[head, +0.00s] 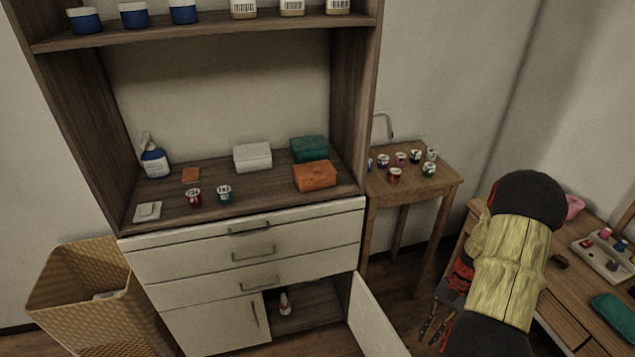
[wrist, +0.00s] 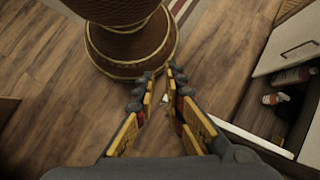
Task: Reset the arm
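My arm reaches down at the right of the head view. My gripper (head: 437,327) hangs low in front of the open cabinet door, well apart from the shelf items. In the wrist view, my gripper (wrist: 160,82) points down at the wooden floor. Its two yellow-padded fingers lean toward each other, with a narrow gap between the tips. Floor and a small pale shape show through the gap. Nothing is seen held.
A wooden cabinet (head: 246,230) has its lower right door (head: 372,318) open, with a bottle (head: 285,303) inside. A side table (head: 411,190) holds several small cups. A woven basket (head: 85,292) stands left. A round brown woven object (wrist: 130,42) stands close to my fingertips.

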